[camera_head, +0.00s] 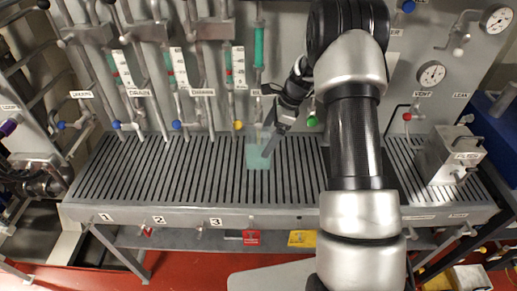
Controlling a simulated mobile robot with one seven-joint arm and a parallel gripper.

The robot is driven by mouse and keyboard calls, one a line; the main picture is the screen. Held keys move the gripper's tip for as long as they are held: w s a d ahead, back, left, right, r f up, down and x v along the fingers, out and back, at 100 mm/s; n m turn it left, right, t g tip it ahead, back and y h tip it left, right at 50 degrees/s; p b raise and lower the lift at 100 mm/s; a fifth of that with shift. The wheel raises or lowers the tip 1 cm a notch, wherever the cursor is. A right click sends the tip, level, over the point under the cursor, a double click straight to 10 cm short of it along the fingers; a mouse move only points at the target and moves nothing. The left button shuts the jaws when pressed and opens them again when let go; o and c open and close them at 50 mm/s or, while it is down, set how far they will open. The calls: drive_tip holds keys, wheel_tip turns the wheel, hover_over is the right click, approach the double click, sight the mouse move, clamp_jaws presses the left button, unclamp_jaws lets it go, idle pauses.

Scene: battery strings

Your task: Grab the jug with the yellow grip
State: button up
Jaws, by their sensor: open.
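A translucent teal container (256,156), which may be the jug, stands on the slatted metal bench top near the middle. No yellow grip can be made out on it; my gripper covers part of its upper right side. My gripper (271,140) reaches down from the upper right and its fingers overlap the container's right edge in the picture. It is open. I cannot tell whether the fingers touch the container or stand around any part of it.
The slatted bench (150,212) is clear left of the container. Pipes with coloured valve knobs, one yellow (238,125) and one green (312,121), line the wall behind. A metal box (449,155) stands at the right end. My arm hides part of the bench.

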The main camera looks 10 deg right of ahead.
drive_tip(key=x, duration=0.5)
drive_tip(key=shift+d+f, duration=0.1)
drive_tip(key=shift+d, duration=0.1)
drive_tip(key=c, duration=1.6)
